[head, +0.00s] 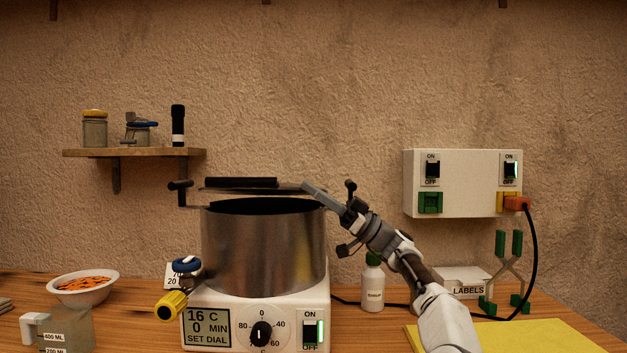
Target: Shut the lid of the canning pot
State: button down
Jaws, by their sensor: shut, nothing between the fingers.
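The canning pot (264,250) is a steel cylinder standing on a white heater base (255,322). Its grey lid (215,190) with a dark bar handle (242,183) lies nearly level a little above the rim. A dark gap shows between lid and rim, so the lid is not fully down. My gripper (310,189) is shut and empty, reaching in from the right. Its fingertips are at the lid's right edge, at about lid height. I cannot tell whether they touch the lid. The fingers hide part of that edge.
Dark brackets stand at the pot's left (181,193) and right. A white bottle (373,285), a labels box (462,283) and a green-ended rack (507,270) stand to the right. A bowl (83,288) and measuring jug (66,328) stand at left. A shelf (135,153) hangs above.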

jog(key=shift+f+n, duration=0.4)
jog(key=shift+f, duration=0.25)
jog(key=shift+f, duration=0.1)
